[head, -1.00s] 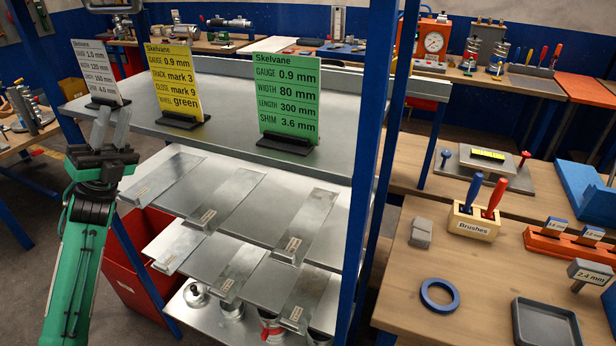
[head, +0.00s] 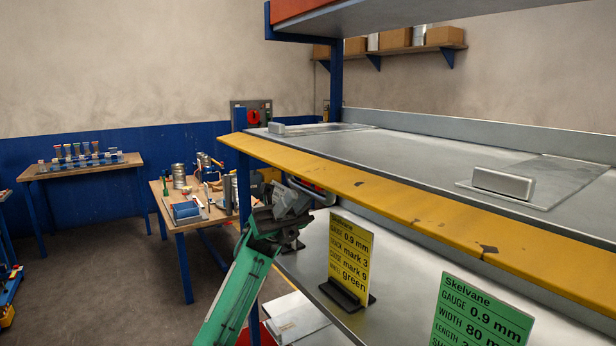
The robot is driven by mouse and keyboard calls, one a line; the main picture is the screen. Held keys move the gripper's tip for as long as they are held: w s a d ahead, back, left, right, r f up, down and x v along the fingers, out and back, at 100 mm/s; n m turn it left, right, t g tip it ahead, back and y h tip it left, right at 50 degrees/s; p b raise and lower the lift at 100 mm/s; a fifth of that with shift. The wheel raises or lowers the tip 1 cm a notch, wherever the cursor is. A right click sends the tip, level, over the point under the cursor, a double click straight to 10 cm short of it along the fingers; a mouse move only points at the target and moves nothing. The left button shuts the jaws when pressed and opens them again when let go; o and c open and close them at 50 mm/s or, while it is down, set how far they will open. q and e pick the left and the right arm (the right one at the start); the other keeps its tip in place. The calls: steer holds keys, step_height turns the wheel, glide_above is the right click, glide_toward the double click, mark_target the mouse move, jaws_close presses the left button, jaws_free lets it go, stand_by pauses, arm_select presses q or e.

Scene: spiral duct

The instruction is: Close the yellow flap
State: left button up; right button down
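The yellow flap (head: 400,196) is a long, worn yellow strip along the front edge of the upper shelf. It slopes down and outward from the shelf edge and runs from the left post to the right border. My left gripper (head: 296,198) is just below the flap near its left end. Whether it touches the flap, and whether its fingers are apart, I cannot tell. My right gripper is out of view.
The upper shelf (head: 420,150) holds a grey block on a thin plate. Below stand a yellow card (head: 350,258) and a green card (head: 480,315). A blue post (head: 243,180) stands left of my gripper. Benches stand at the back left, with open floor between.

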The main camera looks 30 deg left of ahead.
mark_target(306, 186)
arm_select(q)
steer(key=shift+w+d+r+p, duration=0.1)
steer(key=shift+d+r+p, duration=0.45)
steer(key=shift+d+r, duration=0.45)
steer(key=shift+r, duration=0.05)
steer(key=shift+s+d+r, duration=0.2)
steer(key=shift+s, duration=0.25)
steer(key=shift+w+f, duration=0.1)
steer(key=shift+w, duration=0.05)
steer(key=shift+c, duration=0.3)
jaws_close()
